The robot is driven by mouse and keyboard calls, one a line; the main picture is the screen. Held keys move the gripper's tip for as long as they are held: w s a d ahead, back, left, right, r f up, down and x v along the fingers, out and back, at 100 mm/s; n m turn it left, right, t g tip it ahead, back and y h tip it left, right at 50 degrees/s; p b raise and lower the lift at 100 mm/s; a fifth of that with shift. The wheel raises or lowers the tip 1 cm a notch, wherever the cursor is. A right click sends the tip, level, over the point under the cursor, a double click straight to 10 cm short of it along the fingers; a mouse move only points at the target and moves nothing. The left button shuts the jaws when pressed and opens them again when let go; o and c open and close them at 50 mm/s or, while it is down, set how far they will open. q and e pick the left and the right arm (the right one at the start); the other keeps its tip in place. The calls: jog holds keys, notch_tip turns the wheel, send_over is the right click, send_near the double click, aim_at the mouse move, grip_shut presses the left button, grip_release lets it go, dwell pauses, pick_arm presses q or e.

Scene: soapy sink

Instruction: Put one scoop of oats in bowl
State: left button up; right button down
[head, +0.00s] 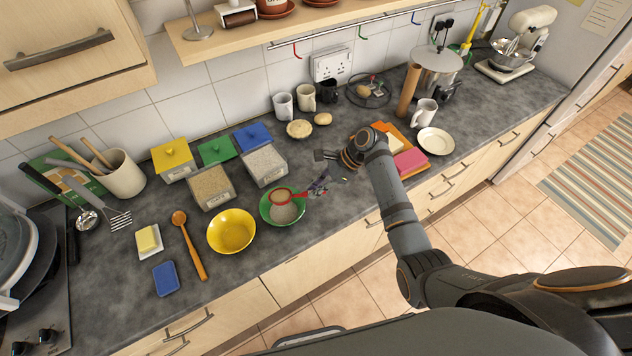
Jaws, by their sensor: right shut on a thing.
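My right gripper (318,185) is shut on the handle of a red round-headed tool (291,193), which looks like a scoop or small sieve. Its head is over the green bowl (269,216); I cannot tell whether it touches the bowl or holds anything. Pale material shows in the green bowl. An open clear container (211,188) holds tan, grainy contents that look like oats. A second open container (266,165) beside it holds whiter contents. The yellow bowl (231,231) stands left of the green one and looks empty. My left gripper is not in view.
A yellow-lidded container (173,160), a green lid (216,151) and a blue lid (253,136) are behind. A wooden spoon (189,246), butter dish (149,242) and blue sponge (165,278) lie left. Mugs, plates and a pot (437,67) stand right.

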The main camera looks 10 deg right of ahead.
jog(key=shift+s+f+t, duration=0.15)
jog(key=shift+f+t, duration=0.15)
jog(key=shift+f, duration=0.1)
jog(key=n+t, duration=0.2)
jog(key=t, duration=0.1)
jog(key=shift+s+f, duration=0.1)
jog(key=shift+s, duration=0.1)
notch_tip(320, 180, up, 2)
jog(key=n+t, duration=0.2)
jog(key=t, duration=0.1)
jog(key=shift+t, duration=0.3)
jog(key=shift+w+r+m+g, duration=0.2)
jog(key=shift+r+m+g, duration=0.1)
jog(key=shift+g, duration=0.4)
jog(key=shift+r+m+g, duration=0.15)
jog(key=shift+m+g, duration=0.35)
jog(key=shift+g, duration=0.2)
jog(key=shift+w+r+m+g, duration=0.1)
jog(key=shift+r+m+g, duration=0.25)
jog(key=shift+g, duration=0.35)
jog(key=m+g, duration=0.2)
jog(key=g, duration=0.1)
jog(key=shift+w+r, duration=0.15)
jog(key=shift+s+r, duration=0.1)
jog(key=shift+s, duration=0.1)
